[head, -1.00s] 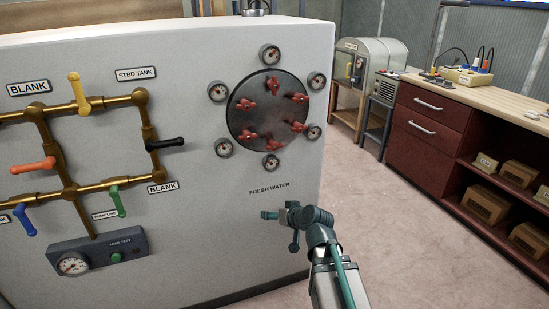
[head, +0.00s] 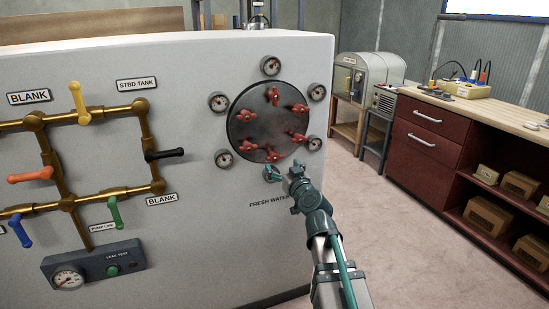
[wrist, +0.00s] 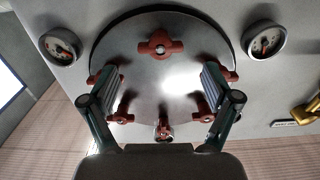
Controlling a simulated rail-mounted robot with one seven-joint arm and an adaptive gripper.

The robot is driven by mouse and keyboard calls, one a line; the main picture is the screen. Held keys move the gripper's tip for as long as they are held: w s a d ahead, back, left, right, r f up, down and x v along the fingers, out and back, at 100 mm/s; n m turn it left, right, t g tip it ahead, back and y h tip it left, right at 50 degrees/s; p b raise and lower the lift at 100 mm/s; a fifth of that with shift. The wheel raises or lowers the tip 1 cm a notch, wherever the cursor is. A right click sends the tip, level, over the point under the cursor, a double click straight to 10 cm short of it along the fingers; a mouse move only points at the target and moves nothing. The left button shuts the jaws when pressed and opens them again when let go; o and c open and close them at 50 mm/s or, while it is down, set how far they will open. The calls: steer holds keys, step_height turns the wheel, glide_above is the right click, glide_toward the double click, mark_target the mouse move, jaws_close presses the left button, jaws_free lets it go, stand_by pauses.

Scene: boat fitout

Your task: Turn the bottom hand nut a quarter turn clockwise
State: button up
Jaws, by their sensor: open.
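A round dark steel plate (head: 262,125) on the white panel carries a ring of red hand nuts. The bottom hand nut (head: 274,157) sits near the plate's lower edge. In the wrist view, which looks turned upside down, it appears to be the large red nut (wrist: 160,45) at top centre, its wings lying roughly sideways. My gripper (head: 284,171) is just below the plate in the head view. In the wrist view my gripper (wrist: 162,72) is open and empty, with its two fingers spread wide apart. The nut shows between and beyond them, with no contact visible.
Small gauges ring the plate, including one at lower left (head: 223,158) and one at lower right (head: 314,143). Brass pipes with coloured valve handles (head: 165,155) are on the panel's left. The floor (head: 400,220) at right is clear up to the red workbench (head: 424,145).

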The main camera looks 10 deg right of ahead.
mark_target(275, 159)
steer(key=w, duration=0.3)
steer(key=w+a, duration=0.1)
steer(key=w, duration=0.3)
steer(key=shift+w+a, duration=0.15)
steer(key=shift+a, duration=0.05)
steer(key=c, duration=1.2)
steer(key=shift+o, duration=0.2)
